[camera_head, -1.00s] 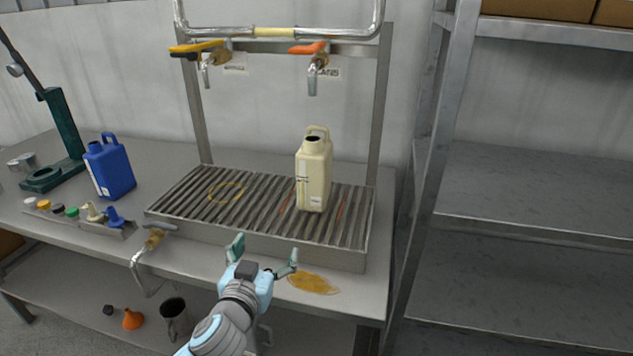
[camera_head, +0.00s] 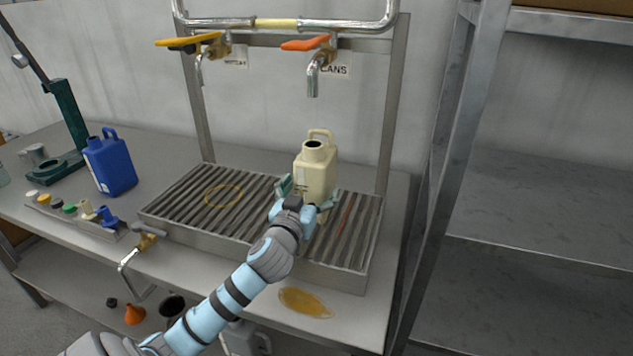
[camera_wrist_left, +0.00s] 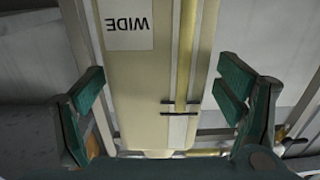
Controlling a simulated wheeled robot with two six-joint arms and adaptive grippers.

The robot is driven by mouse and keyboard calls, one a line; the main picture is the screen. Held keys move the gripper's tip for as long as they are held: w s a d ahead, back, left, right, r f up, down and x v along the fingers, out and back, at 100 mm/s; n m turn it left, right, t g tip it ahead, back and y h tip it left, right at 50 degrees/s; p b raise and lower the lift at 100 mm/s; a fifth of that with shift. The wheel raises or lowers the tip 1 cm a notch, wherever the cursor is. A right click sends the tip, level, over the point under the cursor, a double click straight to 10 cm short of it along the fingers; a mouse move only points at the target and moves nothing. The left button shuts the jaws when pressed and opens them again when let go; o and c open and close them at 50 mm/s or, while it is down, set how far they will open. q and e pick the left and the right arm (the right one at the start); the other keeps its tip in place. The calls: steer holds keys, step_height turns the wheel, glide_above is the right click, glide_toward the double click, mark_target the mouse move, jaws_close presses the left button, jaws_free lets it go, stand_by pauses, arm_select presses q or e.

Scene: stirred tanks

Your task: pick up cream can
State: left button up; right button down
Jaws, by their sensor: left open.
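The cream can (camera_head: 316,172) stands upright on the slatted drip tray (camera_head: 170,208), with its handle and open dark mouth at the top. My left gripper (camera_head: 305,196) is open at the can's front, with a finger to each side of its lower body. In the left wrist view the can (camera_wrist_left: 150,85) fills the middle, with a label reading "WIDE". The two green fingers of the left gripper (camera_wrist_left: 165,100) stand apart, one on each side, with visible gaps to the can. My right gripper is not in view.
Two taps, with a yellow lever (camera_head: 190,40) and an orange lever (camera_head: 306,44), hang above the tray. A blue can (camera_head: 110,163) and several small caps (camera_head: 70,208) are at the left. A yellow puddle (camera_head: 305,302) lies in front. A metal shelf (camera_head: 540,215) stands at the right.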

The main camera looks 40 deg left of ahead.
arm_select(q)
steer(key=x, duration=0.3)
steer(key=shift+w+d+r, duration=0.1)
steer(key=shift+w+r, duration=0.05)
steer(key=shift+r, duration=0.05)
steer(key=shift+w+f, duration=0.1)
steer(key=shift+w, duration=0.3)
steer(key=shift+s, duration=0.15)
steer(key=c, duration=1.8)
steer(key=shift+c, duration=0.2)
steer(key=shift+r, duration=0.2)
